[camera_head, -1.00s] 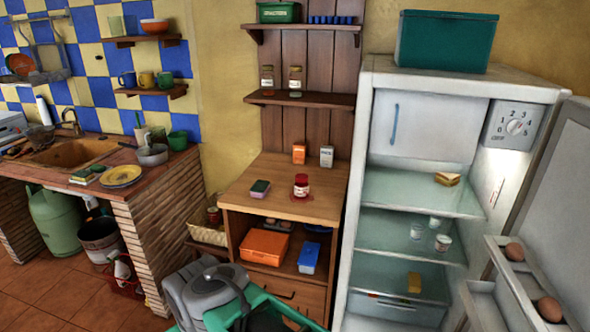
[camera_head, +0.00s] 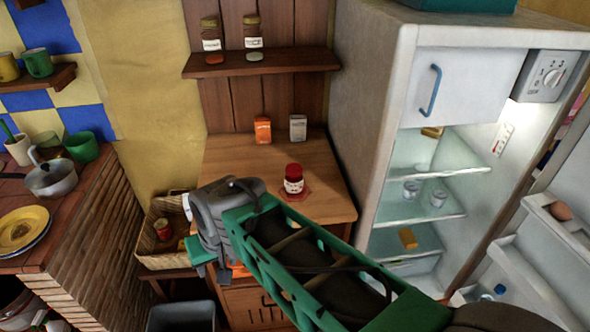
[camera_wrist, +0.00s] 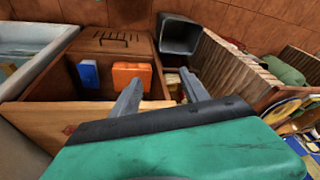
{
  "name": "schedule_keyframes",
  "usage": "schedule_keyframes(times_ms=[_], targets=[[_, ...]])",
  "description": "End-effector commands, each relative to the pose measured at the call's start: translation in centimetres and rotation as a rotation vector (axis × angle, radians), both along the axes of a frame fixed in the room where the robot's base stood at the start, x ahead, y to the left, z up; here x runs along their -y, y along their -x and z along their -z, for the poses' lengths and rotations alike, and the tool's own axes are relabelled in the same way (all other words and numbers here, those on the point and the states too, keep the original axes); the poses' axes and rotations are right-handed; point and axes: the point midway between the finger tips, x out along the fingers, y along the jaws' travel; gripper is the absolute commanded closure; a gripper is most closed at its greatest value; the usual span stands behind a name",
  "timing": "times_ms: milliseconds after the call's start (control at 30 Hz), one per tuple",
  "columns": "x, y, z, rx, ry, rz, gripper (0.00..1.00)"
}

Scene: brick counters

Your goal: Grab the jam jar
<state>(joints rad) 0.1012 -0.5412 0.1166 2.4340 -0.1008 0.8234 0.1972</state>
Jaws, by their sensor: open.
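The jam jar (camera_head: 293,180) has a red lid and a pale label. It stands upright on a reddish mat (camera_head: 305,195) on the wooden counter (camera_head: 235,156). My gripper (camera_head: 222,212) is at the counter's front left, left of the jar and apart from it. In the wrist view its two grey fingers (camera_wrist: 160,88) are spread with nothing between them. The jar cannot be made out in the wrist view; only a reddish patch shows on the counter top there. My green arm covers the counter's front edge in the head view.
Two jars (camera_head: 211,42) sit on the wall shelf above. The open fridge (camera_head: 375,120) is on the right. A basket (camera_head: 150,245) holding another jar is on the left.

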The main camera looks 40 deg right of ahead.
Motion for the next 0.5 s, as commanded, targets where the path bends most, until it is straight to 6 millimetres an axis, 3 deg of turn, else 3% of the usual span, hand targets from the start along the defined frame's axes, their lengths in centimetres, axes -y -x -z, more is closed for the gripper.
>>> schedule_keyframes(times_ms=[167, 267, 400, 500], targets=[[8.1, -7.1, 0.4, 0.063, -0.417, 0.765, 0.32], [15.2, -9.8, 0.6, 0.11, -0.785, 1.272, 0.29], [25.9, -9.7, -0.2, 0.147, -1.394, 1.868, 0.29], [30.6, -8.3, -0.9, 0.147, -1.714, 2.069, 0.29]])
